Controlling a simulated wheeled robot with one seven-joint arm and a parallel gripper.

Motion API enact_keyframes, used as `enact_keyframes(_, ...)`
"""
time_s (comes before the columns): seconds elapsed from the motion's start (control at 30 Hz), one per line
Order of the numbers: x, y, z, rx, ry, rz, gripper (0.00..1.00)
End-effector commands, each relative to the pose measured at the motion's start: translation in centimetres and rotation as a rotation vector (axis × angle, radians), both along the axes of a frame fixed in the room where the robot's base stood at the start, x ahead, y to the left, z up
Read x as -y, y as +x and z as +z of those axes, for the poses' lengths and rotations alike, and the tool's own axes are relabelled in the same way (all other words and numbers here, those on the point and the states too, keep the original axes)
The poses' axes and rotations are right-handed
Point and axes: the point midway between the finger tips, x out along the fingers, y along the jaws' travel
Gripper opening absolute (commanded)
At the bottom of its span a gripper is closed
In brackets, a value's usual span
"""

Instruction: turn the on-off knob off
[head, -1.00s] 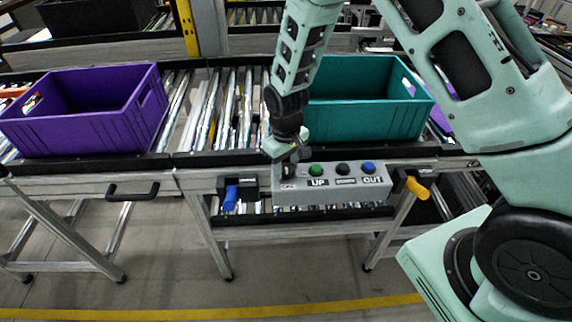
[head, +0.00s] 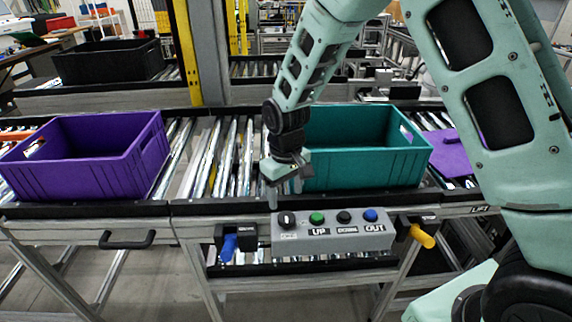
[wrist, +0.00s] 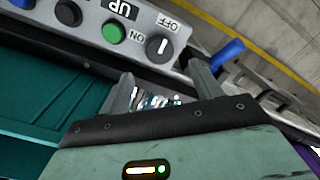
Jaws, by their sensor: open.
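The on-off knob (head: 287,219) is a round black knob at the left end of the grey control box (head: 330,243). In the wrist view the knob (wrist: 158,46) shows a white line, with the ON and OFF labels beside it; the line's exact setting is hard to tell. My gripper (head: 271,194) is just above and behind the knob, apart from it. In the wrist view my gripper (wrist: 163,84) has its two fingers spread, with nothing between them, and the knob lies beyond the tips.
Green (head: 317,217), black (head: 344,217) and blue (head: 371,215) buttons sit right of the knob. A blue handle (head: 228,247) and a yellow handle (head: 422,237) flank the box. A teal crate (head: 365,165) and a purple crate (head: 90,165) stand on the rollers.

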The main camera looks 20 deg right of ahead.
Motion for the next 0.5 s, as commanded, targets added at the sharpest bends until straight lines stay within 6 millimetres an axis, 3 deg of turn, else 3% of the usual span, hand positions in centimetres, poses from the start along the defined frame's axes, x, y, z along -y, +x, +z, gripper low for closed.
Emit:
enact_keyframes(0.3,0.0,0.1,7.0,0.006,0.001,0.001,0.64)
enact_keyframes(0.5,0.0,0.0,9.3,0.001,-0.001,0.001,0.64)
